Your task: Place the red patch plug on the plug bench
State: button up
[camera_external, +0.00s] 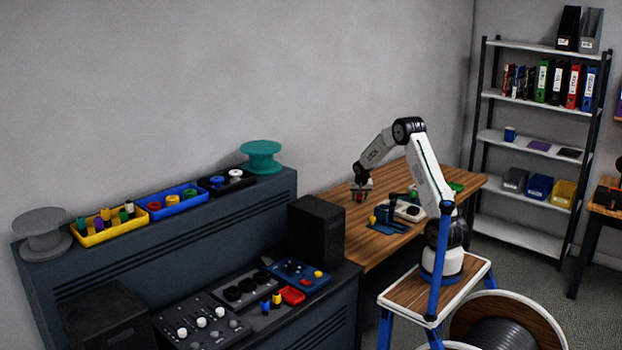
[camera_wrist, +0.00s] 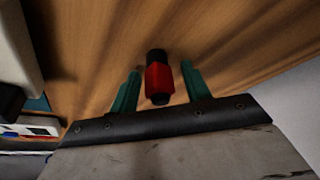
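The red patch plug (camera_wrist: 158,82), red in the middle with black ends, shows in the wrist view between the two teal fingers of my gripper (camera_wrist: 161,76). A gap shows on both sides of it, so the fingers are open and do not seem to touch it. In the outside view my gripper (camera_external: 361,195) points down low over the wooden table, with a small spot of red at its fingertips. I cannot tell which surface is the plug bench.
On the wooden table (camera_external: 335,200), a dark blue mat (camera_external: 388,227) and a white device (camera_external: 408,212) stand right of my gripper. A green item (camera_external: 456,187) lies at the far right. A black box (camera_external: 316,232) stands left of the table, beside the dark console.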

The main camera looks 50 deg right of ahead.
jog(key=shift+r, duration=0.35)
jog(key=s+a+r+n, duration=0.1)
jog(key=s+a+r, duration=0.45)
jog(key=r, duration=0.35)
jog(key=s+a+r+n, duration=0.1)
jog(key=s+a+r, duration=0.45)
jog(key=r, duration=0.35)
jog(key=s+a+r+n+y, duration=0.2)
jog(key=s+a+r, duration=0.3)
jog(key=s+a, duration=0.55)
jog(key=s+a+f+n+g, duration=0.1)
jog(key=s+a, duration=0.3)
jog(key=s, duration=0.7)
jog(key=s+a+f+n+g+y, duration=0.1)
jog(key=s+a+n, duration=0.3)
jog(key=s, duration=0.8)
jog(key=shift+f, duration=0.2)
